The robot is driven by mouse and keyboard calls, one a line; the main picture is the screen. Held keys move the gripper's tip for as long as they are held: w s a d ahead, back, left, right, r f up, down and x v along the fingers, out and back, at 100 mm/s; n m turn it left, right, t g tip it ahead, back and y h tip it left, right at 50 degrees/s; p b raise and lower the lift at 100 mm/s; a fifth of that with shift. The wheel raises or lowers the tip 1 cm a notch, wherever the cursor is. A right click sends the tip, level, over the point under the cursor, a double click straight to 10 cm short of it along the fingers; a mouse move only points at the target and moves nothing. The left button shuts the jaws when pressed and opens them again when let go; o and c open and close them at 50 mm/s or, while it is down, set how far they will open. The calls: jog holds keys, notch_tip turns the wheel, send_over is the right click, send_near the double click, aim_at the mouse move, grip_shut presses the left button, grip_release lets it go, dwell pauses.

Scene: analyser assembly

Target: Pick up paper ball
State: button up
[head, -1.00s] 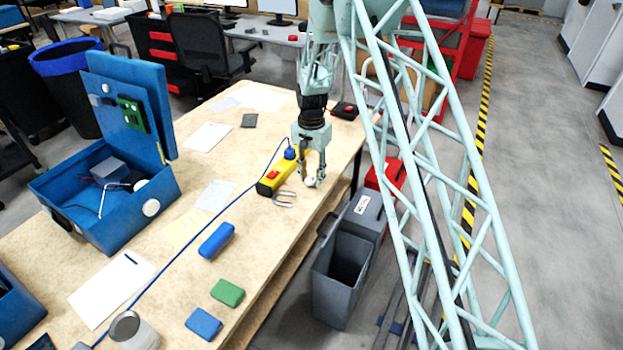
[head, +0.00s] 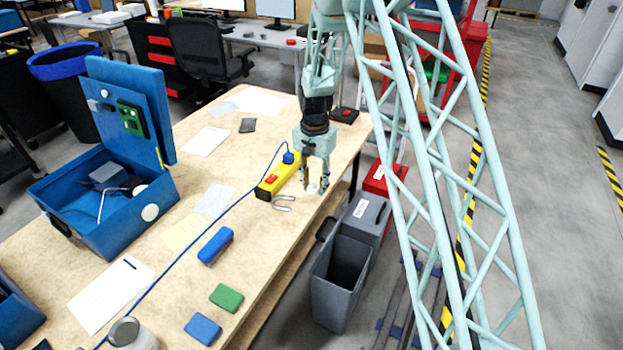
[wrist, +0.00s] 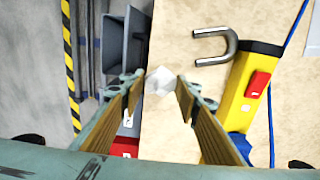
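The paper ball (wrist: 159,81) is a small white crumpled lump near the table's right edge. In the wrist view it shows between and just beyond the tips of my gripper (wrist: 158,88). In the head view my gripper (head: 315,187) points down over the table edge, and the white ball (head: 312,188) shows small between its fingers. The fingers are apart, with gaps visible on both sides of the ball. I cannot tell how far the tips are above the tabletop.
A yellow power strip (head: 276,176) with a red switch and a metal U-shaped shackle (head: 284,203) lie close beside the gripper. A grey bin (head: 341,273) stands on the floor below the table's edge.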

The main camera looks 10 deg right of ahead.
jog(key=s, duration=0.9)
jog(key=shift+s+r, duration=0.25)
jog(key=shift+r, duration=0.2)
